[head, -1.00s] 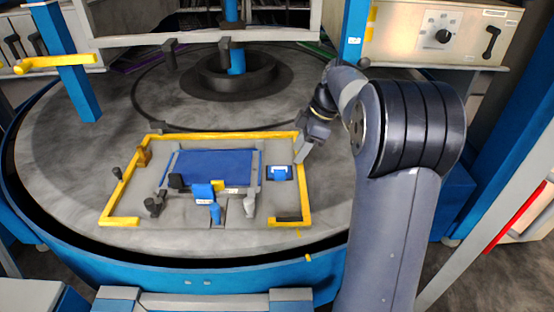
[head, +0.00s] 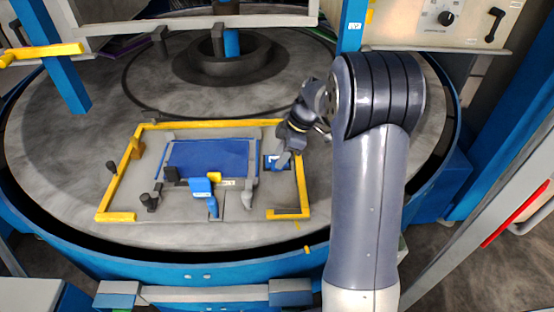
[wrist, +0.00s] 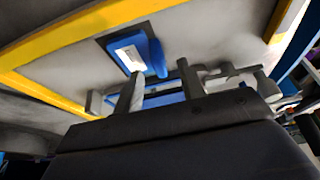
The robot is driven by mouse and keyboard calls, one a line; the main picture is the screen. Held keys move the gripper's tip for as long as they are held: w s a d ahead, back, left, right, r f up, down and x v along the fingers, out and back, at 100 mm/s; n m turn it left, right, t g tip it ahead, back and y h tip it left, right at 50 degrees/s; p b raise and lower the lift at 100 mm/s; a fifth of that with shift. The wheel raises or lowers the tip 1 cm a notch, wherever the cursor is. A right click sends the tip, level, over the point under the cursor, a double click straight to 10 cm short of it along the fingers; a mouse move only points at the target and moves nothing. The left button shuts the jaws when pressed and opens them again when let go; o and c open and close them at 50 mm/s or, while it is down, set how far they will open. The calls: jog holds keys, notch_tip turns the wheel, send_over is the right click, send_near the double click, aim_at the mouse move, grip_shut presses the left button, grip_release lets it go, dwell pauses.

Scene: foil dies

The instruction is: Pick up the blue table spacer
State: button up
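The blue table spacer (head: 273,163) is a small blue block with a white label. It sits on a dark square near the right side of the yellow-framed area, partly covered by my gripper (head: 283,162) in the head view. In the wrist view the spacer (wrist: 150,52) lies just beyond the fingertips of my gripper (wrist: 158,76). The two fingers are spread with nothing between them. Whether a finger touches the spacer I cannot tell.
A yellow frame (head: 300,182) borders the fixture. A large blue plate (head: 208,160) lies left of the spacer, with grey clamps (head: 249,197) and a blue handle (head: 212,206) in front.

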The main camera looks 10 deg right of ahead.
jog(key=shift+a+f, duration=0.25)
jog(key=shift+f, duration=0.45)
jog(key=shift+c, duration=0.4)
grip_shut()
